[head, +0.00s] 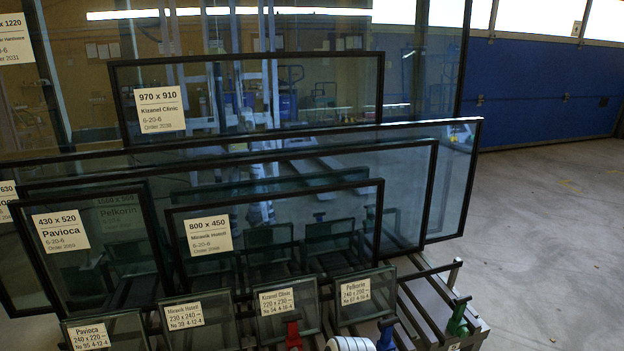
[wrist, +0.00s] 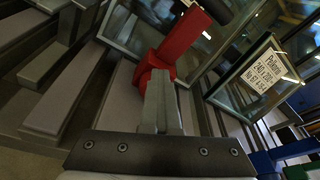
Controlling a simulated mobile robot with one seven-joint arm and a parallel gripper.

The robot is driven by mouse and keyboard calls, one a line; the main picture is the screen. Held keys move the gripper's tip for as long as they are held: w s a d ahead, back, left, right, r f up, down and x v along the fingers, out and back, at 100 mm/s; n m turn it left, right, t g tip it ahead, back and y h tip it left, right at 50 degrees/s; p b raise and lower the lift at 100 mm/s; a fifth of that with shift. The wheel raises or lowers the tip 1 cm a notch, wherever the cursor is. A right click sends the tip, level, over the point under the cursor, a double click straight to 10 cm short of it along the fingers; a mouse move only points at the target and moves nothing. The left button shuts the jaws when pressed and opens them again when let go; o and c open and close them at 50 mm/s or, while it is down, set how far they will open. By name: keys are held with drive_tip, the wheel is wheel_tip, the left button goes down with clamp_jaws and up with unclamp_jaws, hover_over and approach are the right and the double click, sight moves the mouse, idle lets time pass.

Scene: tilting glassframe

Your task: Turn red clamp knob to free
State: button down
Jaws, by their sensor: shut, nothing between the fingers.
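The red clamp knob (head: 293,336) shows at the bottom of the head view, in front of the small Kizanel Clinic glass pane (head: 289,318). In the wrist view the red clamp knob (wrist: 184,40) is large, with a bar-like handle slanting up to the right from a rounded lower part. My gripper (wrist: 161,74) is shut and empty, its fingertips overlapping the lower part of the red knob in the picture. I cannot tell whether they touch it. The fingers hide some of the knob's base. My gripper's fingers are not visible in the head view.
A blue knob (head: 386,334) and a green knob (head: 458,319) stand to the right on the rack's rails (head: 420,300). A Pelkorin pane (wrist: 245,95) leans close on the right in the wrist view. Larger framed panes stand behind. The floor (head: 560,220) at right is clear.

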drive_tip(key=shift+s+a+f, duration=0.2)
drive_tip(key=shift+a+f, duration=0.2)
drive_tip(key=shift+a, duration=0.25)
drive_tip(key=shift+s+a+f, duration=0.1)
drive_tip(key=shift+f, duration=0.2)
drive_tip(key=shift+r, duration=0.1)
drive_tip(key=shift+a+r, duration=0.2)
drive_tip(key=shift+a, duration=0.05)
drive_tip(key=v, duration=0.1)
drive_tip(key=p+v, duration=0.1)
drive_tip(key=v, duration=0.1)
drive_tip(key=f+p+v, duration=0.1)
drive_tip(key=v, duration=0.1)
drive_tip(key=shift+s+d+r, duration=0.1)
drive_tip(key=shift+s+d, duration=0.05)
drive_tip(key=shift+d, duration=0.1)
drive_tip(key=shift+s+d, duration=0.1)
drive_tip(key=shift+s, duration=0.3)
drive_tip(key=shift+s, duration=0.1)
